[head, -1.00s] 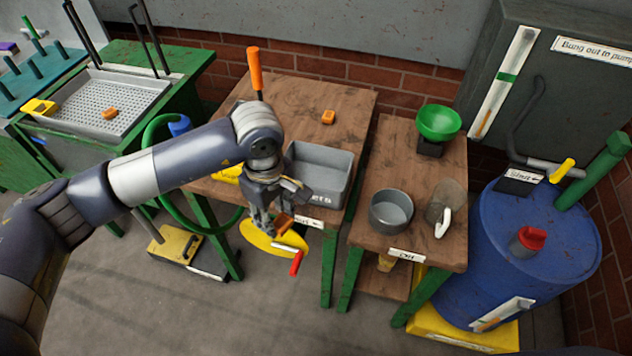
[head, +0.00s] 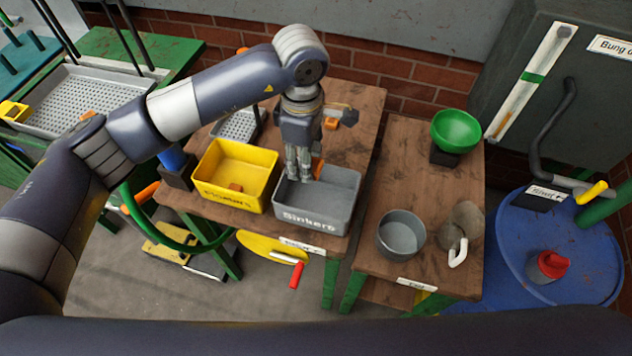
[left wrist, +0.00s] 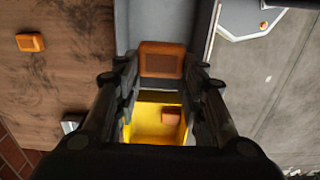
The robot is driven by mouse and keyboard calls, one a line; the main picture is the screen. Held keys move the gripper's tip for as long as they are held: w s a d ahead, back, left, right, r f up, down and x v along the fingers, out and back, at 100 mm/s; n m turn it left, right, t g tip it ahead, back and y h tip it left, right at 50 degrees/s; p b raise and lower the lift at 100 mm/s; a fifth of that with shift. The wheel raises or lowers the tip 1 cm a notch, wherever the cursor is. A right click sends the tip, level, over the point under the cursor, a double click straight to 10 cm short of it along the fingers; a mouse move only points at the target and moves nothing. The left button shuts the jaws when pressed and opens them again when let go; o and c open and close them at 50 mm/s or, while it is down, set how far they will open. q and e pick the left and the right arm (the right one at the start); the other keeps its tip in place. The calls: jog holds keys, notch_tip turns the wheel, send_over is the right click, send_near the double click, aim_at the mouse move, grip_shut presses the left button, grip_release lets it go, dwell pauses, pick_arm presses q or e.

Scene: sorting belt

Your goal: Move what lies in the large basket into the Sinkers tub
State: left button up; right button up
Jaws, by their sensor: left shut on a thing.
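The grey Sinkers tub (head: 335,217) stands on the wooden table. My left gripper (head: 305,178) points down over it, shut on an orange block (head: 318,166). The left wrist view shows this block (left wrist: 160,62) between the fingertips, with the grey tub wall (left wrist: 181,12) behind it. The large basket (head: 50,112), a perforated grey tray, is on the green bench at left. An orange piece (head: 88,115) shows there, partly hidden by my arm. My right gripper is not in view.
A yellow tub (head: 259,158) holding an orange-brown block (head: 236,187) stands left of the Sinkers tub. A small perforated basket (head: 238,124) is behind it. Another orange block (head: 330,123) lies on the table. A grey pot (head: 400,234) and green bowl (head: 456,130) stand right.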

pick_arm(q)
jog(key=f, duration=0.2)
jog(key=f+p, duration=0.1)
jog(key=f, duration=0.1)
jog(key=f+p, duration=0.1)
jog(key=f, duration=0.1)
jog(key=shift+s+f, duration=0.15)
jog(key=shift+s, duration=0.1)
notch_tip(320, 180, down, 4)
jog(key=shift+w+r+p, duration=0.15)
jog(key=shift+r+p, duration=0.1)
jog(key=shift+p, duration=0.25)
jog(key=shift+f+b, duration=0.25)
jog(key=shift+b, duration=0.1)
jog(key=shift+f+b, duration=0.35)
jog(key=shift+b, duration=0.15)
jog(key=o, duration=1)
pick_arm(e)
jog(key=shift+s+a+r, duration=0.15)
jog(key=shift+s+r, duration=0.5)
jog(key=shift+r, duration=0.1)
